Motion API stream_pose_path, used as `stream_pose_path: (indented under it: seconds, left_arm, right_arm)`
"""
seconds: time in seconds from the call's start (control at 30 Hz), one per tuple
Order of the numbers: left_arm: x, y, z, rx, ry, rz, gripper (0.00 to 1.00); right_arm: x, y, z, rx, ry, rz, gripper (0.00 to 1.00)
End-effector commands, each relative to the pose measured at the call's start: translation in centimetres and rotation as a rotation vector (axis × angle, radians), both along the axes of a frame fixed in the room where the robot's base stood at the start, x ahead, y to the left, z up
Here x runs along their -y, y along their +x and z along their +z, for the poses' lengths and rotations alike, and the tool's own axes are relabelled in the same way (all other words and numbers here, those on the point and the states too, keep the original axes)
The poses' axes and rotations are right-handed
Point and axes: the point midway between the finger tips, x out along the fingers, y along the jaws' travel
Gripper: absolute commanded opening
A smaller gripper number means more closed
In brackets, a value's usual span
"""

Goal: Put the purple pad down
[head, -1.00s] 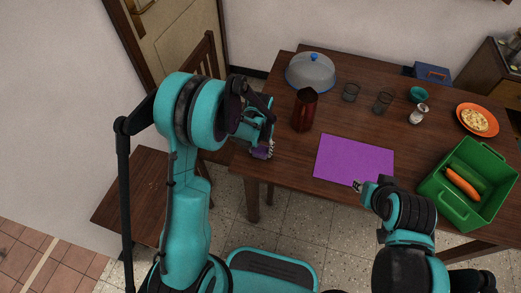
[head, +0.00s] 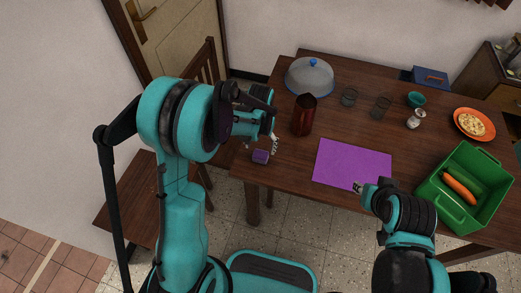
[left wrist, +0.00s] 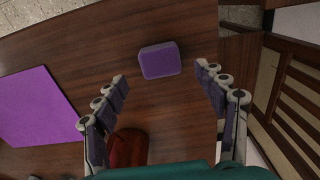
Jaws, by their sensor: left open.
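The small purple pad (head: 260,157) lies on the table near its left front corner. In the left wrist view the pad (left wrist: 160,60) rests on the wood beyond and between the fingertips, touching neither. My left gripper (head: 272,142) is open and empty, just above and behind the pad; its two spread fingers show in the left wrist view (left wrist: 162,72). My right gripper (head: 360,187) is at the front edge of the purple mat (head: 352,162); its fingers are too small to tell open from shut.
A dark red tumbler (head: 304,115) stands close right of my left gripper. Behind are a domed cover (head: 309,76) and two glasses. A green crate (head: 450,212) with a carrot, an orange plate (head: 462,133) and a shaker (head: 416,118) are at right. A chair (head: 203,75) stands left.

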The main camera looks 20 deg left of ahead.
Motion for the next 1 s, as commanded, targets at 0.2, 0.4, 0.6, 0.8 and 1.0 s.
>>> stream_pose_path:
  seconds: [0.2,0.4,0.6,0.8,1.0]
  left_arm:
    - [0.0,0.0,4.6,0.0,0.0,0.0,0.71]
    - [0.0,-0.1,6.5,0.005,0.0,0.0,0.71]
    - [-0.6,-2.3,10.7,0.092,-0.004,0.006,0.71]
    - [-1.4,-7.0,16.1,0.262,-0.01,0.016,0.71]
    - [-2.2,-12.1,18.9,0.433,-0.012,0.025,0.71]
  right_arm:
    - [0.0,0.0,1.7,0.0,0.0,0.0,0.29]
    - [0.0,0.0,2.1,0.0,0.0,0.0,0.29]
    - [0.0,0.0,2.0,0.0,0.0,0.0,0.29]
    - [0.0,0.0,2.0,0.0,0.0,0.0,0.29]
    - [0.0,0.0,2.0,0.0,0.0,0.0,0.29]
